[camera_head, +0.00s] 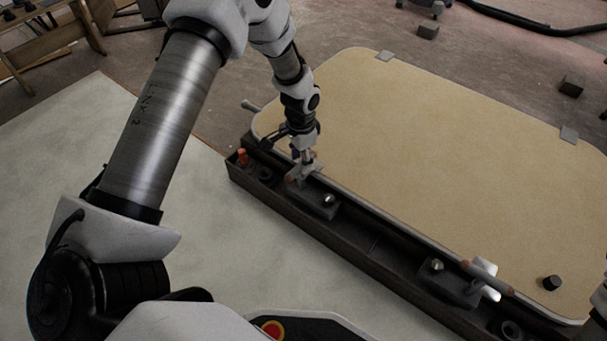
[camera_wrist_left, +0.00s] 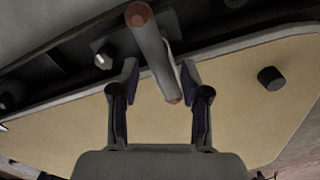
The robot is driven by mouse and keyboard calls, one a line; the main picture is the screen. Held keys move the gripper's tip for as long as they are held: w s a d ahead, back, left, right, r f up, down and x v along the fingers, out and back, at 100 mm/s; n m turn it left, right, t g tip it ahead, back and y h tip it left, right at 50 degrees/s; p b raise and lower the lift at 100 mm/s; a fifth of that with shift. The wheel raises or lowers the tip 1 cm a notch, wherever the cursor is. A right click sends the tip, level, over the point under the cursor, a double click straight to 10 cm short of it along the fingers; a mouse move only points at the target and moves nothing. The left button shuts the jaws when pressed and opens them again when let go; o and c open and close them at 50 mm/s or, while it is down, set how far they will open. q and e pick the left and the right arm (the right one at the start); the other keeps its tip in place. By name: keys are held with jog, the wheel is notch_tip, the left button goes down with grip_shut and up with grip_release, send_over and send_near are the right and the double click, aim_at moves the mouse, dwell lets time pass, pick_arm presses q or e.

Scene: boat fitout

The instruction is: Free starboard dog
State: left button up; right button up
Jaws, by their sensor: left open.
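Two dogs with copper-coloured bar ends sit along the near edge of a tan hatch panel (camera_head: 430,150). The left-hand dog (camera_head: 292,179) is partly hidden by my left gripper (camera_head: 303,160), which points down over it. In the left wrist view this dog's bar (camera_wrist_left: 152,50) runs between the two open fingers of the left gripper (camera_wrist_left: 159,76). I cannot tell whether a finger touches it. The right-hand dog (camera_head: 486,276) lies over the panel's near edge, apart from the gripper. Which dog is starboard is not marked. My right gripper is not in view.
A dark frame (camera_head: 375,245) with bolted blocks runs along the panel's near side. The panel's middle is clear.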

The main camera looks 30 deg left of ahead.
aim_at(301, 174)
pick_arm(q)
notch_tip(301, 174, down, 7)
jog(key=b, duration=0.3)
jog(key=shift+b, duration=0.35)
jog(key=shift+r, duration=0.1)
grip_shut()
jog(key=shift+r, duration=0.1)
